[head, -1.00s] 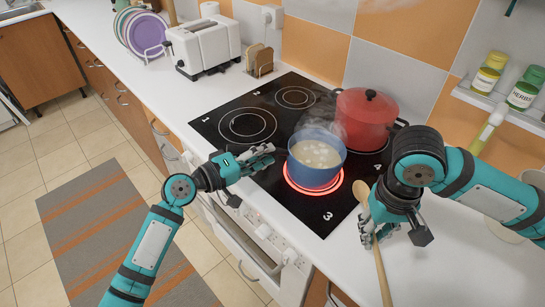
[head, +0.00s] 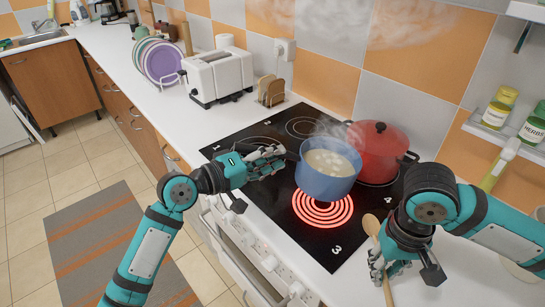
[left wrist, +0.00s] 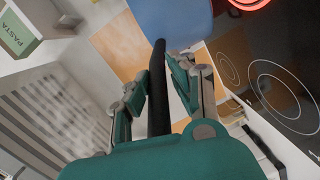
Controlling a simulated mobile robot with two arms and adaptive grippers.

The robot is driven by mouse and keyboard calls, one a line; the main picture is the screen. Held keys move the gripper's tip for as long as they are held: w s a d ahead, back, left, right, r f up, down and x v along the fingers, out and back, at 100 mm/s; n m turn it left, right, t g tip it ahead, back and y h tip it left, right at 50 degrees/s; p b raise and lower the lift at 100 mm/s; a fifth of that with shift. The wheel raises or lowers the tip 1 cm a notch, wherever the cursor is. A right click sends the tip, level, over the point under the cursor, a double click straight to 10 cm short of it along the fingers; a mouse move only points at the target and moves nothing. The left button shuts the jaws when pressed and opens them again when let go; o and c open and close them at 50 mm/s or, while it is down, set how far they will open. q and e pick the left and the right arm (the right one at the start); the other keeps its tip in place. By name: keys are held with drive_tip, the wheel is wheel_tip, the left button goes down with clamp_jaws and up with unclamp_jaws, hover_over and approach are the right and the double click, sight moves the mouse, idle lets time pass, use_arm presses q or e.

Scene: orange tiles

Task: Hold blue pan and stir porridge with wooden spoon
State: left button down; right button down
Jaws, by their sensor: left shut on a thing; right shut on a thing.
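The blue pan (head: 327,187) holds pale, lumpy porridge (head: 330,162) and steams. It hangs above and slightly behind the glowing front burner (head: 322,211), which now shows in full. My left gripper (head: 275,162) is shut on the pan's dark handle; the left wrist view shows this black handle (left wrist: 158,90) between the fingers and the pan (left wrist: 183,18) at the top. The wooden spoon (head: 370,225) is in my right gripper (head: 378,268), shut on its handle over the counter right of the hob. The spoon is outside the pan. Part of its handle is hidden by the fingers.
A lidded red pot (head: 378,150) stands on the hob (head: 262,205) just behind the pan. A toaster (head: 218,76), a toast rack (head: 271,90) and a plate rack with plates (head: 163,62) stand farther left. A shelf (head: 512,133) with jars is at right.

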use_arm(q)
wheel_tip(320, 180, down, 6)
drive_tip(key=d+h, duration=0.1)
drive_tip(key=shift+n+t, duration=0.4)
idle(0.5)
drive_tip(key=shift+a+f, duration=0.3)
drive_tip(key=shift+f, duration=0.45)
drive_tip(key=shift+a+f, duration=0.25)
drive_tip(key=shift+f, duration=0.8)
idle(0.7)
drive_tip(key=shift+s+f, duration=0.1)
drive_tip(key=shift+f, duration=0.1)
drive_tip(key=shift+r, duration=0.2)
idle(1.4)
drive_tip(key=shift+c, duration=0.4)
unclamp_jaws()
drive_tip(key=shift+f, duration=0.15)
